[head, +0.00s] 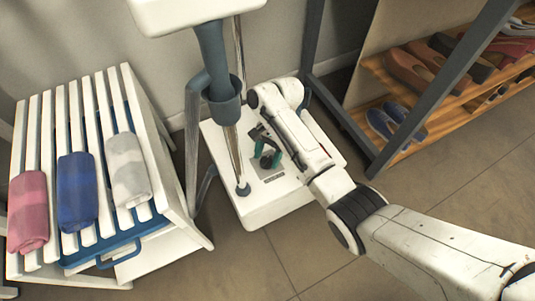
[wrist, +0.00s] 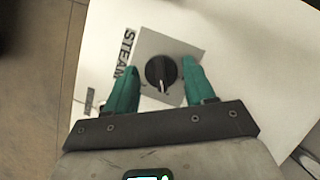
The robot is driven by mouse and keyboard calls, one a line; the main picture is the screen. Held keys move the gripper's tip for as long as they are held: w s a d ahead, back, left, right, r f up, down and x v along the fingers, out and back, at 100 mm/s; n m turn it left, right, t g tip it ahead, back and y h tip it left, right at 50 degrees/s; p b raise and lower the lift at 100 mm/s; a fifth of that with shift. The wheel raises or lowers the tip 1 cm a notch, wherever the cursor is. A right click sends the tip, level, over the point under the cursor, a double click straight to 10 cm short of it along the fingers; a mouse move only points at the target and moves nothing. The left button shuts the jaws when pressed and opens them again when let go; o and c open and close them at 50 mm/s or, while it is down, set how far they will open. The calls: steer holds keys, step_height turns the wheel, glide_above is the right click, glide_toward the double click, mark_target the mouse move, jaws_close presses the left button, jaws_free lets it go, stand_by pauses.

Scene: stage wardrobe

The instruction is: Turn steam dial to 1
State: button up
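The steam dial (wrist: 161,73) is a round black knob with a pale pointer mark toward the bottom of the wrist view. It sits on a square grey plate (wrist: 152,42) beside the word STEAM (wrist: 124,53). The small marks around the knob are too small to read. My gripper (wrist: 160,68) is open, with one green finger on each side of the knob. I cannot tell whether the fingers touch it. In the head view my gripper (head: 267,155) is over the grey plate (head: 268,178) on the white steamer base (head: 262,211), and mostly hides the dial.
The steamer's pole and blue-grey cup (head: 222,102) rise just left of my gripper. A white slatted bench (head: 101,100) with rolled towels stands at the left. A dark rack post (head: 440,85) and wooden shoe shelves (head: 400,75) stand at the right. The tiled floor in front is clear.

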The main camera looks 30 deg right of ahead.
steer(key=c, duration=0.8)
steer(key=shift+r+n, duration=0.1)
steer(key=shift+n, duration=0.2)
steer(key=shift+r+n+g+p, duration=0.1)
steer(key=shift+n+g+p, duration=0.2)
steer(key=shift+n+p, duration=0.3)
steer(key=shift+w+a+n+g+h+p, duration=0.1)
steer(key=shift+n+g+h+p, duration=0.5)
steer(key=shift+n, duration=0.5)
steer(key=n+h+p, duration=0.1)
steer(key=n, duration=0.2)
steer(key=shift+a+n, duration=0.1)
steer(key=shift+n, duration=0.2)
steer(key=shift+a+f+n+g+h, duration=0.15)
steer(key=shift+n+h, duration=0.3)
steer(key=shift+n, duration=0.65)
steer(key=shift+d+f+n+g+h, duration=0.15)
steer(key=shift+n+h, duration=0.3)
steer(key=shift+n, duration=0.65)
steer(key=shift+a+r, duration=0.1)
